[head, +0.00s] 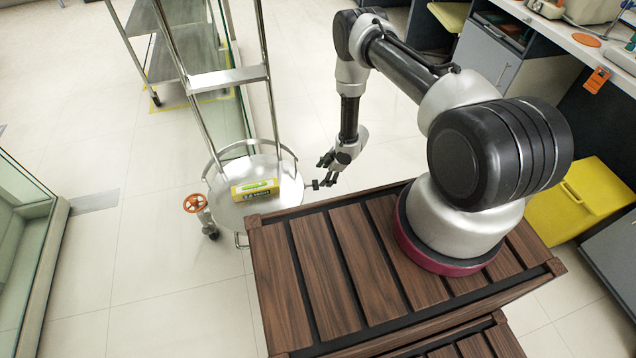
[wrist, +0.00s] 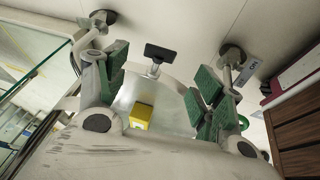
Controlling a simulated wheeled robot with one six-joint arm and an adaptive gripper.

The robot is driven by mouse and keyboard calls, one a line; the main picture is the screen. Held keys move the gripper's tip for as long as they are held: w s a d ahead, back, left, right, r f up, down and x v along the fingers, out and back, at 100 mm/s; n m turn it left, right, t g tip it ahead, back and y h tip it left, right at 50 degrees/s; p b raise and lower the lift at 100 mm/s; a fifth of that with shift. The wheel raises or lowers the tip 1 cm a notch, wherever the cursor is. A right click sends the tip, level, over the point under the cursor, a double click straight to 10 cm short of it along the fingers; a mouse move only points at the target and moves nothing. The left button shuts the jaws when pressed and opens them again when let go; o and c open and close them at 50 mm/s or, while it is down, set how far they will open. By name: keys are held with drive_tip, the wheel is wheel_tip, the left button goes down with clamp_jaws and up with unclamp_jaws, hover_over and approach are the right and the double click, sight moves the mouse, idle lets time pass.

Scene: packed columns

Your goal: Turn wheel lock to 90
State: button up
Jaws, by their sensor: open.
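An orange spoked handwheel (head: 195,203) is mounted low at the left side of a round metal cart (head: 228,212). I cannot tell whether it is the wheel lock, and no angle can be read. My gripper (head: 325,170) hangs to the right of the cart, apart from the handwheel. Its green-padded fingers (wrist: 160,92) are spread wide, with nothing held. In the wrist view a black flat piece on a short stem (wrist: 160,52) shows beyond the gap between the fingers; what it belongs to is unclear. The handwheel is not recognisable in the wrist view.
A yellow box (head: 255,189) lies on the cart's plate and also shows in the wrist view (wrist: 142,115). Tall metal posts rise from the cart. A slatted wooden platform (head: 345,265) is under my arm. A glass case (head: 25,240) stands left; floor between is clear.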

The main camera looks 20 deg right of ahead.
sight(316, 184)
drive_tip(key=x, duration=0.7)
drive_tip(key=shift+f, duration=0.15)
drive_tip(key=c, duration=1)
